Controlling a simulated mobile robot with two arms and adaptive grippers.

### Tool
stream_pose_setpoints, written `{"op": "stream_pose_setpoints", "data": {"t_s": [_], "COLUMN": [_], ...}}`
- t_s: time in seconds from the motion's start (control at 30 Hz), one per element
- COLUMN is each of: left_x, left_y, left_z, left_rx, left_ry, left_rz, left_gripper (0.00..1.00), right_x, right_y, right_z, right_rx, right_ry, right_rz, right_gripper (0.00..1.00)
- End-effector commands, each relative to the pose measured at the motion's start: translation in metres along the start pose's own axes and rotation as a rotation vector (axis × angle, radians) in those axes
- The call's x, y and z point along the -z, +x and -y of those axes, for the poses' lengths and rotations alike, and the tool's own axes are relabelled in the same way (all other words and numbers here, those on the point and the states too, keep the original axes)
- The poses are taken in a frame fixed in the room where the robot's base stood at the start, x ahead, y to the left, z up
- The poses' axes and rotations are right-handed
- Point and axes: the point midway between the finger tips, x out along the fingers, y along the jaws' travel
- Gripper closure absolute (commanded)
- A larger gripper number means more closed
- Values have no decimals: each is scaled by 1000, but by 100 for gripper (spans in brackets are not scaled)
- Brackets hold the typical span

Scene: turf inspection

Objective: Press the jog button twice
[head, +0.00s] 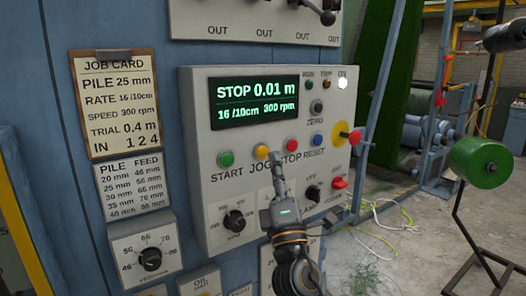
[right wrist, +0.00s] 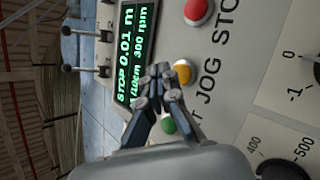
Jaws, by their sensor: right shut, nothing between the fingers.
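The yellow jog button (head: 261,151) sits on the pale control panel (head: 205,190), between the green start button (head: 226,159) and the red stop button (head: 291,145). My right gripper (head: 275,158) is shut and empty, its fingertips just beside the jog button, at its lower right in the head view. In the right wrist view the shut fingertips (right wrist: 160,72) lie close to the yellow button (right wrist: 183,72); I cannot tell whether they touch. The display (head: 255,101) reads STOP 0.01 m, 16/10cm, 300 rpm. My left gripper is out of view.
Dark rotary knobs (head: 234,220) sit below the buttons. A job card (head: 115,105) hangs at left. A lit white lamp (head: 343,83) is at top right.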

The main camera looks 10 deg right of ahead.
Motion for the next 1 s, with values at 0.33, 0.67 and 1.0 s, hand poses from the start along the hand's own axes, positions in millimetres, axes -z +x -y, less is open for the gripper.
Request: {"op": "stream_pose_setpoints", "data": {"t_s": [0.33,0.67,1.0], "left_x": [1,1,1], "left_y": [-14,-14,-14], "left_z": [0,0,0], "left_rx": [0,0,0], "left_ry": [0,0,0], "left_rz": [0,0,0], "left_gripper": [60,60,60], "right_x": [-17,-19,-19], "right_y": [-22,-26,-25], "right_z": [-18,-19,-19], "right_rx": [1,0,0], "right_ry": [0,0,0], "right_rz": [0,0,0], "right_gripper": [100,100,100]}}
